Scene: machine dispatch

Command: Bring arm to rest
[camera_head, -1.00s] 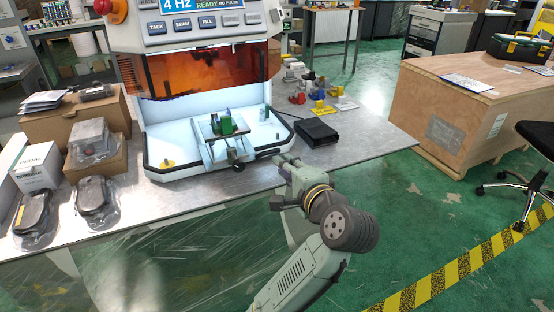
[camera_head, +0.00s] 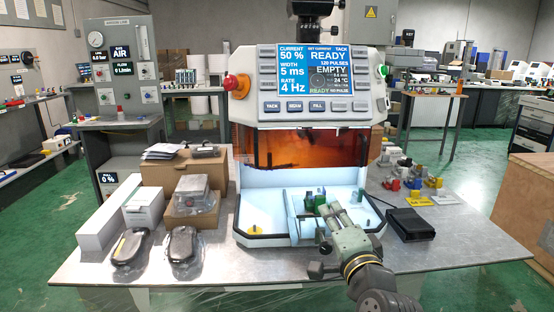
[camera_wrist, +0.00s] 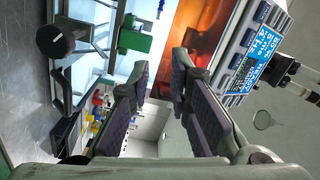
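My gripper (camera_head: 337,212) reaches up from the bottom of the head view, in front of the machine's open chamber near its front right. In the wrist view its two dark-padded fingers (camera_wrist: 158,82) stand apart with nothing between them. The white machine (camera_head: 240,222) has an orange window and a lit screen (camera_head: 308,70) reading READY and EMPTY. A green clamp-like part (camera_head: 313,202) sits inside the chamber, partly behind my gripper. It also shows in the wrist view (camera_wrist: 135,36). Whether my gripper is over the chamber's front lip is hard to tell.
A black box (camera_head: 410,225) lies right of the machine, with small coloured parts (camera_head: 415,183) behind it. Cartons (camera_head: 168,180) and bagged dark devices (camera_head: 183,246) stand left on the grey table (camera_head: 470,240). A wooden crate (camera_head: 525,200) is at far right. The table's right front is clear.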

